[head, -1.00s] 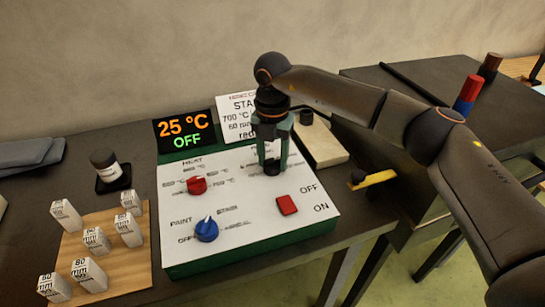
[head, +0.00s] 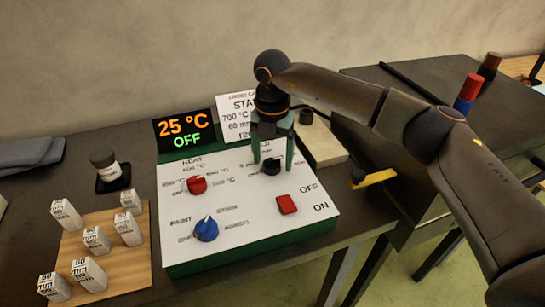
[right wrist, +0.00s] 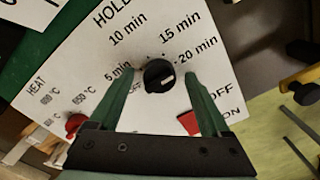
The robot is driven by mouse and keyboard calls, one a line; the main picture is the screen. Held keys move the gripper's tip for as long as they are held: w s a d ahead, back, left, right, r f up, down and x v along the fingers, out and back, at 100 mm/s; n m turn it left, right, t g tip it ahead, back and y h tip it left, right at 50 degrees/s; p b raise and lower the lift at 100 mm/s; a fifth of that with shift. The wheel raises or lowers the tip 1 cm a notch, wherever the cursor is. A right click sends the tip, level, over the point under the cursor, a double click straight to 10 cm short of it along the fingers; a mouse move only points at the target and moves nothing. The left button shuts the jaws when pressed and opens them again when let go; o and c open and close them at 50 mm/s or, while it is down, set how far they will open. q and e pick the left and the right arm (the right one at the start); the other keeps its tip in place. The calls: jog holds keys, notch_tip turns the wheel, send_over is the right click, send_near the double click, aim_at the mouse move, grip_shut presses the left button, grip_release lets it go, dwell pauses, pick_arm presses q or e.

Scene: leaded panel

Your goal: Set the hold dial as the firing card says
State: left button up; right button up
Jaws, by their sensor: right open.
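The hold dial is a small black knob (head: 271,166) at the right back of the white panel. My right gripper (head: 272,160) points down over the dial, open. In the wrist view its green fingers (right wrist: 160,80) stand on either side of the dial with gaps. The firing card (head: 238,117) stands behind the panel; "700 °C" and "60 m…" show, but my gripper hides its right part. My left gripper is not in view.
The panel also has a red heat dial (head: 196,184), a blue paint dial (head: 206,229) and a red switch (head: 287,204). The display (head: 184,131) reads 25 °C, OFF. White marked blocks stand on a wooden board (head: 119,264) at left. A jar (head: 105,165) stands behind them.

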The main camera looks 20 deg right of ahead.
aim_at(272, 159)
notch_tip(272, 159, up, 12)
dwell(0.4)
jog(key=shift+r, duration=0.1)
